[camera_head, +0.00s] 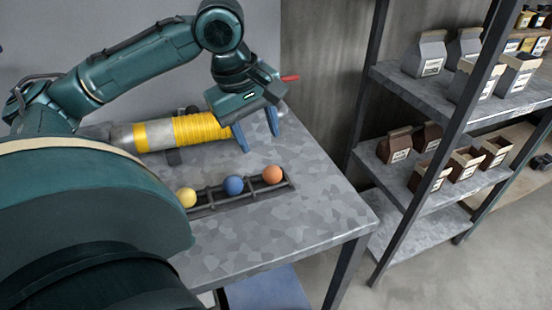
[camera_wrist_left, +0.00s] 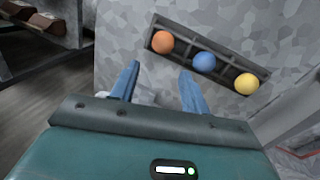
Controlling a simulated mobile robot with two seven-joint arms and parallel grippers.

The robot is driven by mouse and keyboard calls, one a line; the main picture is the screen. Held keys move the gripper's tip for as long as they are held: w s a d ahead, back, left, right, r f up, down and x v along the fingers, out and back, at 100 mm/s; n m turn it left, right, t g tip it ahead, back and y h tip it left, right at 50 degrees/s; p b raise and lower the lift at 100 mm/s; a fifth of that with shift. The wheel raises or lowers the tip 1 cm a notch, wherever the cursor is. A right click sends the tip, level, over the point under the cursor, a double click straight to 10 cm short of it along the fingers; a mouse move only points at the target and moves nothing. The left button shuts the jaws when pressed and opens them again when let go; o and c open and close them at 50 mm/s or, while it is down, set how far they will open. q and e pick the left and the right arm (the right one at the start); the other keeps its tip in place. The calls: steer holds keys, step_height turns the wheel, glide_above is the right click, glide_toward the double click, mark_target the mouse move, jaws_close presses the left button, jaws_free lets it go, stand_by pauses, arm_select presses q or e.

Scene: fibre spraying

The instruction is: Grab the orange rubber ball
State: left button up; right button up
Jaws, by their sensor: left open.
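The orange rubber ball (camera_head: 272,174) rests in the right-hand slot of a dark rack (camera_head: 211,205) on the table. In the left wrist view the orange ball (camera_wrist_left: 163,42) lies ahead of the fingertips, at the left end of the rack. My left gripper (camera_head: 257,136) is open and empty, above the table and behind the orange ball in the head view. Its two blue fingers also show in the left wrist view (camera_wrist_left: 158,78), spread apart with nothing between them. My right gripper is not in view.
A blue ball (camera_head: 233,185) and a yellow ball (camera_head: 187,197) sit in the same rack. A cylinder wound with yellow fibre (camera_head: 190,131) lies behind them. Metal shelves (camera_head: 440,96) with bags and boxes stand right. The table's front right (camera_head: 318,215) is clear.

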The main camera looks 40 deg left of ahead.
mark_target(270, 168)
arm_select(q)
steer(key=x, duration=0.4)
steer(key=shift+b, duration=0.4)
steer(key=x, duration=0.1)
steer(key=b+x, duration=0.1)
steer(key=x, duration=0.3)
steer(key=shift+s+d+f+b, duration=0.1)
steer(key=shift+s+d+b, duration=0.2)
steer(key=shift+b, duration=0.1)
steer(key=shift+f, duration=0.1)
steer(key=shift+c, duration=0.3)
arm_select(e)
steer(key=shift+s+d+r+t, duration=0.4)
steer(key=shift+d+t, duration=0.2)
arm_select(q)
steer(key=c, duration=0.7)
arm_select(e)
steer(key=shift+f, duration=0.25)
